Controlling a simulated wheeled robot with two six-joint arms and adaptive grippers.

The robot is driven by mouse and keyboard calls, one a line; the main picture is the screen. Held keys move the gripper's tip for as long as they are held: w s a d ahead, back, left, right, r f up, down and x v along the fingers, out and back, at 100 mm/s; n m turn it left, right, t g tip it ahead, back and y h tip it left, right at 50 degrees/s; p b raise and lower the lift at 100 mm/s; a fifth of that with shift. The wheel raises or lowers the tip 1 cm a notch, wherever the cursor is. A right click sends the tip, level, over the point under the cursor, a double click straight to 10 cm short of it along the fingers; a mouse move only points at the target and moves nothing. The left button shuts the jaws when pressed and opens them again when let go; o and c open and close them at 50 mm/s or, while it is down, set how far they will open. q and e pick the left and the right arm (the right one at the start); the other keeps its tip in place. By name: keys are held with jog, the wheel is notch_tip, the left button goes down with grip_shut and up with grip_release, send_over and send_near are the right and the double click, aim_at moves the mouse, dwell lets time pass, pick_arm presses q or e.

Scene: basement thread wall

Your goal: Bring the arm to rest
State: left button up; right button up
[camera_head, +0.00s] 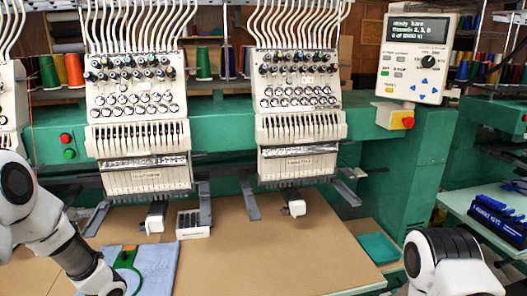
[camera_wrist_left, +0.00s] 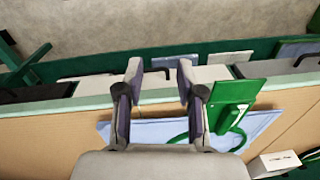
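My left arm (camera_head: 50,220) comes in from the left in the head view and slopes down to the bottom edge, where its gripper is out of the picture. In the left wrist view my left gripper (camera_wrist_left: 158,75) has its two fingers apart with nothing held between them. Beyond and below the fingers lies a blue cloth (camera_wrist_left: 128,132) with a green hoop and a green plate (camera_wrist_left: 236,96). A rounded part of my right arm (camera_head: 450,262) shows at the lower right of the head view; its gripper is not in view.
A green embroidery machine (camera_head: 225,150) with white heads stands behind the brown table (camera_head: 265,245). The blue cloth (camera_head: 158,268) with its hoop lies at the table's front left. A small white box (camera_head: 192,224) sits near the machine. The table's middle right is clear.

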pick_arm(q)
jog(key=s+d+f, duration=0.3)
jog(key=s+f, duration=0.1)
jog(key=s, duration=0.3)
jog(key=s+d+f, duration=0.3)
jog(key=s, duration=0.5)
jog(key=s+d+f, duration=0.3)
jog(key=s+f, duration=0.1)
jog(key=s, duration=0.4)
jog(key=shift+d+f+m+h, duration=0.2)
jog(key=shift+f+m+h, duration=0.15)
jog(key=shift+m+h, duration=0.05)
jog(key=shift+s, duration=0.1)
